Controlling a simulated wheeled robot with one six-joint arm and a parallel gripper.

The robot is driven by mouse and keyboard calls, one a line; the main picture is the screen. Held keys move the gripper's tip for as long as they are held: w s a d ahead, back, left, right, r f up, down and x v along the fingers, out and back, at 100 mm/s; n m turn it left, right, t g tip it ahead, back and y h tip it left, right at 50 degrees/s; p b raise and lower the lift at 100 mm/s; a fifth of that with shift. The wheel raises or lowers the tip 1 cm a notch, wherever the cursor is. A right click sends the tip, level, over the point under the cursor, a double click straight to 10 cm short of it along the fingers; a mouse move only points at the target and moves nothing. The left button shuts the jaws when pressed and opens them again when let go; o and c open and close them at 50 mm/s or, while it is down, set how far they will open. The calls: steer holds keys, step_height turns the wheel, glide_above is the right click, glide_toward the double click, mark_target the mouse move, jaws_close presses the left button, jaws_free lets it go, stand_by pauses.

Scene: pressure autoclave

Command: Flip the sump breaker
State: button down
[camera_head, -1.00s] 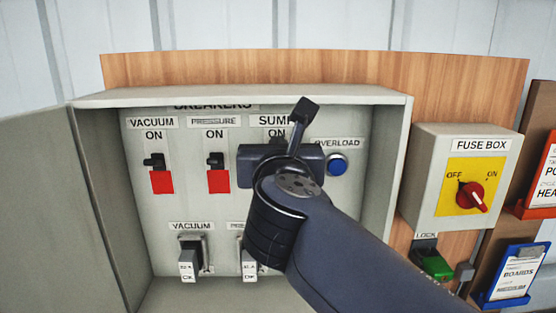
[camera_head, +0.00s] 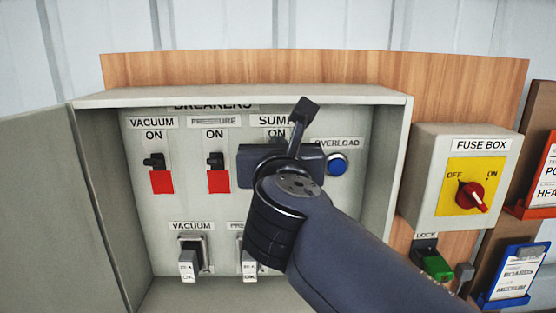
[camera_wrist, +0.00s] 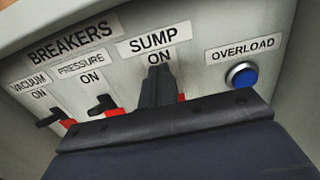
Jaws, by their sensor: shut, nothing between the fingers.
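The sump breaker shows in the wrist view only as a sliver of its red patch (camera_wrist: 182,97) under the SUMP ON label (camera_wrist: 154,41). My gripper's dark fingers (camera_wrist: 157,88) are shut and empty in front of it, just below the label. They hide most of the breaker, so I cannot tell its lever's position or whether the fingers touch it. In the head view my gripper body (camera_head: 280,163) and arm cover the sump breaker.
The vacuum breaker (camera_head: 154,161) and pressure breaker (camera_head: 216,160) are to the left, with red below their black levers. A blue overload button (camera_head: 337,164) is close on the right. The box's side walls and open door (camera_head: 60,200) bound the space. A fuse box (camera_head: 440,205) is further right.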

steer(key=shift+f, duration=0.15)
stand_by(0.3)
steer(key=shift+f+b, duration=1.7)
steer(key=shift+f, duration=0.1)
steer(key=shift+s, duration=0.1)
steer(key=s+r+p, duration=0.1)
steer(key=s, duration=0.7)
steer(key=shift+s+a+p, duration=0.15)
steer(key=shift+s+p, duration=0.15)
steer(key=shift+s, duration=0.1)
steer(key=shift+w+r, duration=0.1)
